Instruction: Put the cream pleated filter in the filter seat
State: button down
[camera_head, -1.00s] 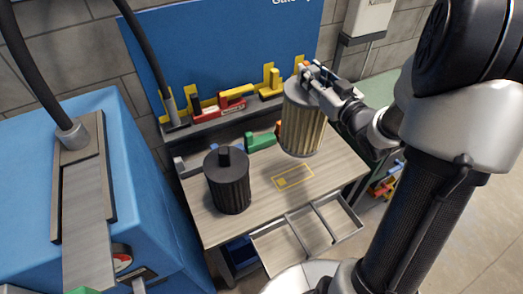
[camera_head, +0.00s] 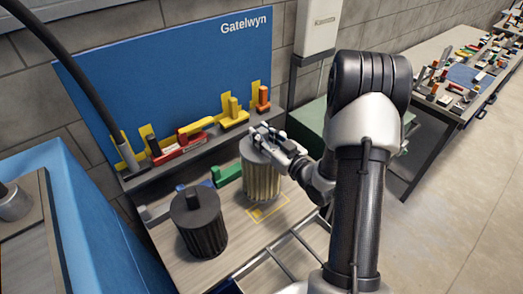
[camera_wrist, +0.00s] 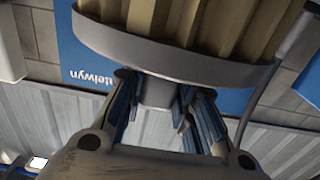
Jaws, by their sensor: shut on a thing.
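The cream pleated filter (camera_head: 262,182) is a tall cylinder with a grey end cap, upright at the workbench in the head view. My gripper (camera_head: 266,139) is shut on the knob at the filter's top end. In the wrist view the blue-padded fingers (camera_wrist: 157,98) close around the grey knob (camera_wrist: 157,92), with the cap and cream pleats (camera_wrist: 190,20) beyond. Whether the filter's base touches the bench cannot be told. A dark pleated filter (camera_head: 200,222) with a knob stands to its left. I cannot make out a filter seat for certain.
The wooden bench (camera_head: 168,258) has a yellow outlined mark (camera_head: 262,216) near the cream filter. A shelf behind holds red, yellow and orange tools (camera_head: 185,146). A green block (camera_head: 226,173) lies between. A blue cabinet (camera_head: 85,235) stands left; another cluttered table (camera_head: 425,60) is far right.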

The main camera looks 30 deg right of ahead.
jog(key=shift+f+b, duration=0.4)
jog(key=shift+f, duration=2)
jog(key=shift+f, duration=0.15)
jog(key=c, duration=1.3)
grip_release()
